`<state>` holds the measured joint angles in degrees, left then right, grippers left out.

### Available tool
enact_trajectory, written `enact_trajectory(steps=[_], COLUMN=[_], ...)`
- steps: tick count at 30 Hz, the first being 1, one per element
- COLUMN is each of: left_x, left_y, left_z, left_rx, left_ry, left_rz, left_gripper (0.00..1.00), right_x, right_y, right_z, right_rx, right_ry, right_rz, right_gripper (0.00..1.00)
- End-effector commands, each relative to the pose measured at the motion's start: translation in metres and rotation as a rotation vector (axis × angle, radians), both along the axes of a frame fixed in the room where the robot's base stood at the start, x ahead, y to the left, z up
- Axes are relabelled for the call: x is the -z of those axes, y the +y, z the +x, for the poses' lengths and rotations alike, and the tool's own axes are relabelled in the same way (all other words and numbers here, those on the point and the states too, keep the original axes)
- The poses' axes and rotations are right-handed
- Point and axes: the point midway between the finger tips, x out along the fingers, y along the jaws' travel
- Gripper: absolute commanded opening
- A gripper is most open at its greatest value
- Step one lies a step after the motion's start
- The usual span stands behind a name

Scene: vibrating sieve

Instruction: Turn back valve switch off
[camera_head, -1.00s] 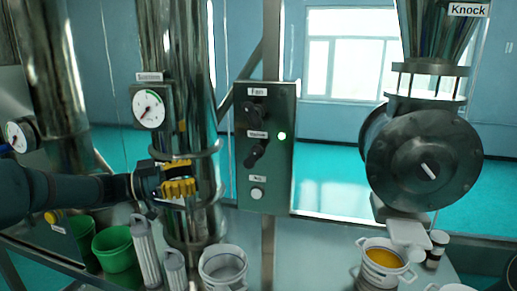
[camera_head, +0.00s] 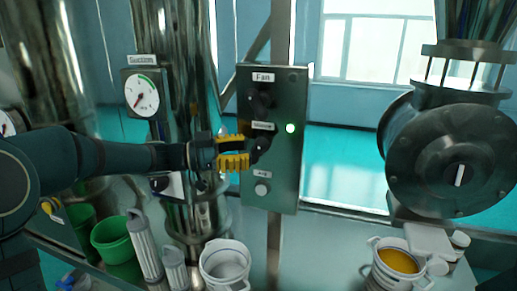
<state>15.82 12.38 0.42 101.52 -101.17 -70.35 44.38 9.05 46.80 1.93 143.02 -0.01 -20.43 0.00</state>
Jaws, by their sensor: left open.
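A grey control panel (camera_head: 275,190) hangs in the middle. It has a top dark knob (camera_head: 258,100) under the label "Fan", a middle dark knob (camera_head: 264,141) under a label too small to read surely, and a pale button (camera_head: 261,189) below. A green lamp (camera_head: 290,128) glows right of the middle knob. My left gripper (camera_head: 247,152), with yellow finger pads, is open at the panel's left edge. Its fingertips are close to the middle knob; contact cannot be told. The round metal valve housing (camera_head: 420,150) at the right bears an upright white mark. My right gripper is not in view.
A suction gauge (camera_head: 142,92) is on the steel pipe left of the panel. Below stand a green bucket (camera_head: 112,240), a white pot (camera_head: 226,264), and a pot of yellow material (camera_head: 396,264). The space right of the panel is clear.

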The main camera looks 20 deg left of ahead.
Motion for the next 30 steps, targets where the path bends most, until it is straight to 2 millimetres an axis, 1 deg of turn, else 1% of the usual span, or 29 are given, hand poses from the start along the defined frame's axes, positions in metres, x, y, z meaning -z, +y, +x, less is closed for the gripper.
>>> enact_trajectory(steps=[1, 3, 7, 12, 20, 21, 23, 24, 30], left_x=[0.000, 0.000, 0.000, 0.000, 0.000, 0.000, 0.000, 0.000, 0.001], left_y=[-0.008, -0.017, -0.028, -0.033, -0.034, -0.034, -0.034, -0.034, -0.034], left_z=[0.004, 0.008, 0.015, 0.018, 0.018, 0.018, 0.018, 0.018, 0.018], left_rx=[0.003, 0.003, 0.001, -0.001, -0.001, -0.001, -0.001, 0.000, 0.000], left_ry=[0.001, 0.001, 0.001, 0.001, 0.001, 0.001, 0.001, 0.001, 0.001], left_rz=[-0.001, -0.001, -0.001, 0.000, -0.001, -0.001, -0.001, 0.000, -0.004], left_gripper=[0.37, 0.37, 0.37, 0.37, 0.37, 0.23, 0.02, 0.00, 0.00], right_x=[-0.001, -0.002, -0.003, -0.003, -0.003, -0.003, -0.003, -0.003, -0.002], right_y=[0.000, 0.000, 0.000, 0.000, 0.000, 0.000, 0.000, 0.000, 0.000], right_z=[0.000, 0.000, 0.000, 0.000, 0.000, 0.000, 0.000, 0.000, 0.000], right_rx=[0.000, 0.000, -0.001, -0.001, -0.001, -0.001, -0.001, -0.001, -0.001], right_ry=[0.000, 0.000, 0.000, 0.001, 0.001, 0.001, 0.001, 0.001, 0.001], right_rz=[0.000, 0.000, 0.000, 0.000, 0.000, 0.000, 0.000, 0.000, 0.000], right_gripper=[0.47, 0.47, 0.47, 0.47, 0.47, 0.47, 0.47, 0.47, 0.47])
